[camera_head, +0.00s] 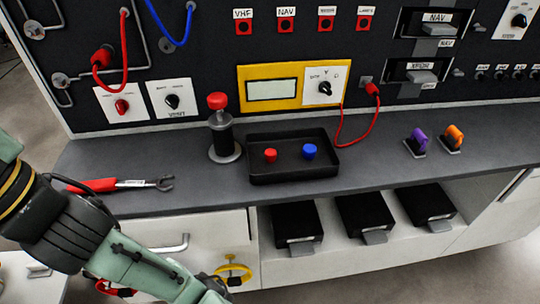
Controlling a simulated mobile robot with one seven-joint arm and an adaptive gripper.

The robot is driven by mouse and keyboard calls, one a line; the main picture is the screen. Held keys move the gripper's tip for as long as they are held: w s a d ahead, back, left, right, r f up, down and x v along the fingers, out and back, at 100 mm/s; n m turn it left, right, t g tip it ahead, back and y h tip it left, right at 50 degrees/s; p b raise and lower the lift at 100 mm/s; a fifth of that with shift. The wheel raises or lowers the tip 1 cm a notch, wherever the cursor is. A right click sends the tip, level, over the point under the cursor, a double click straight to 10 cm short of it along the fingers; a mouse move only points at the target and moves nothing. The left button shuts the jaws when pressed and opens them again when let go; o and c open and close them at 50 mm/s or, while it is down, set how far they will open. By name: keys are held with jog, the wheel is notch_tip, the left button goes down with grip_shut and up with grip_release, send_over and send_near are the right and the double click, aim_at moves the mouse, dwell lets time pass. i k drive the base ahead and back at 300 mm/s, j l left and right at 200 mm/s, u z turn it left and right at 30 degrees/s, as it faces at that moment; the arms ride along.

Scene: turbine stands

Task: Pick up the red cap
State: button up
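A small red cap (270,155) sits in the left part of a black tray (292,178) on the grey bench. A small blue cap (309,151) sits to its right in the same tray, apart from it. My arm comes in from the left edge and runs down to the bottom edge, in front of the cabinet and below the bench top. My gripper's fingers do not show in this view. The red cap is clear of my arm and nothing covers it.
A black post with a red top (217,101) stands left of the tray. A red-handled wrench (118,184) lies further left. Purple (416,141) and orange (453,136) pieces stand on the right. A red cable (370,125) hangs from the panel behind the tray.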

aim_at(271, 154)
jog(key=l+u, duration=0.1)
jog(key=u, duration=1.3)
jog(key=k+l, duration=0.2)
jog(key=l, duration=0.2)
jog(key=k+l+u, duration=0.1)
jog(key=l, duration=0.3)
jog(key=k+l, duration=0.3)
jog(key=k+l+u, duration=0.1)
jog(key=l, duration=0.35)
jog(key=i, duration=0.4)
